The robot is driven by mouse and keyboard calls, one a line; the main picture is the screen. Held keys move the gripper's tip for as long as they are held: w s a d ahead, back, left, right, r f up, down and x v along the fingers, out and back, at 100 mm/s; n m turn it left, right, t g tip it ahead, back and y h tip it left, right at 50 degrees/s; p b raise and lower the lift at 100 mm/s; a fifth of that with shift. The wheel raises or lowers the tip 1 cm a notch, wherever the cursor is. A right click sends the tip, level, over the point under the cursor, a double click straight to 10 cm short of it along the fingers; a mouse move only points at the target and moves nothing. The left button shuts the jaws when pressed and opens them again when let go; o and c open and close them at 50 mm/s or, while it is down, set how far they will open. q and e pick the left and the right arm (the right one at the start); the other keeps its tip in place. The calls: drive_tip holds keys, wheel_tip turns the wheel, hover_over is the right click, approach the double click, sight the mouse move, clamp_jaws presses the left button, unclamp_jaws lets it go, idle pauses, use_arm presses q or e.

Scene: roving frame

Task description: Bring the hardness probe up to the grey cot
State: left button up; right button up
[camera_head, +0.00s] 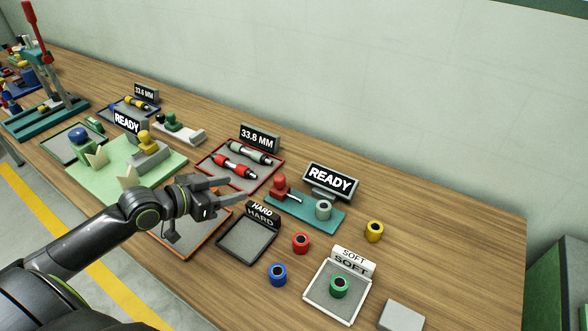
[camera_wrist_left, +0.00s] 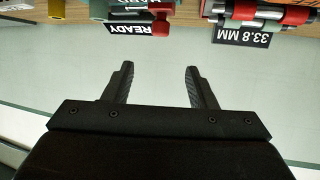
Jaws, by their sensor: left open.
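The hardness probe (camera_head: 280,187) is a red upright body with a thin silver tip, at the left end of a teal base (camera_head: 298,214). The grey cot (camera_head: 323,211) is a short hollow cylinder at the right end of that base. A gap shows between the probe's tip and the cot. My left gripper (camera_head: 236,189) is open and empty, left of the probe and apart from it. In the left wrist view the open fingers (camera_wrist_left: 158,70) have nothing between them. My right gripper is out of view.
A READY display (camera_head: 330,182) stands behind the base. A HARD tray (camera_head: 232,255), empty, lies in front; a SOFT tray (camera_head: 316,305) holds a green cot (camera_head: 339,286). Red (camera_head: 301,243), blue (camera_head: 278,274) and yellow (camera_head: 374,231) cots stand loose. A red-rimmed tray (camera_head: 205,163) lies behind my gripper.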

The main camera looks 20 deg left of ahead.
use_arm(q)
approach(278, 178)
drive_tip(key=x, duration=0.4)
drive_tip(key=p+x, duration=0.1)
drive_tip(key=x, duration=0.4)
drive_tip(key=shift+w, duration=0.1)
drive_tip(key=shift+x, duration=0.85)
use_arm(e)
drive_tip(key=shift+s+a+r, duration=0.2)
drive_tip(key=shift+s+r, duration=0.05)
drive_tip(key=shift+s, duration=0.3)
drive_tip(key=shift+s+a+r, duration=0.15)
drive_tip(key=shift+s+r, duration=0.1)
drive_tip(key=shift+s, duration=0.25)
use_arm(q)
drive_tip(key=shift+c, duration=0.4)
clamp_jaws()
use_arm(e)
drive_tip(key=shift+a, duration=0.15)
